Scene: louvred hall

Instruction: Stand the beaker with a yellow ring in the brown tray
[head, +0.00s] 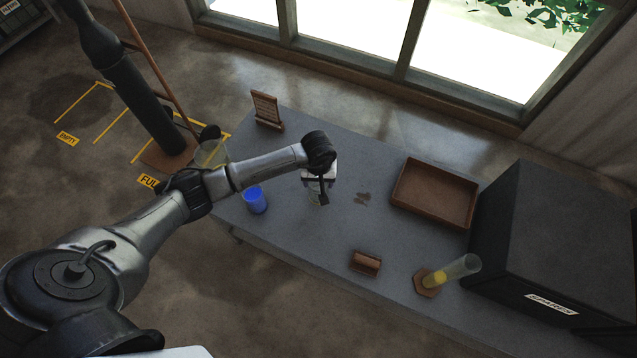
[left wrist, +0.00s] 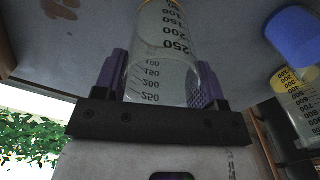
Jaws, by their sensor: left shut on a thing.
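My left gripper (head: 319,190) is shut on a clear beaker (head: 316,197) above the middle of the grey table. In the left wrist view the held beaker (left wrist: 163,65) sits between the purple fingers, with black graduation marks. A sliver of yellow-orange shows at its end, at the top edge of that view. The brown tray (head: 409,205) is on the table to the right of the gripper, and it looks empty. Another clear beaker (head: 212,153) stands at the table's left end. It has a yellow band in the left wrist view (left wrist: 297,110). My right gripper is out of view.
A blue cup (head: 256,200) stands left of the gripper. A brown block (head: 365,262) and a clear cylinder with yellow inside (head: 458,269) are near the front edge. A black case (head: 545,235) fills the right end. A small brown sign (head: 267,110) stands at the back.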

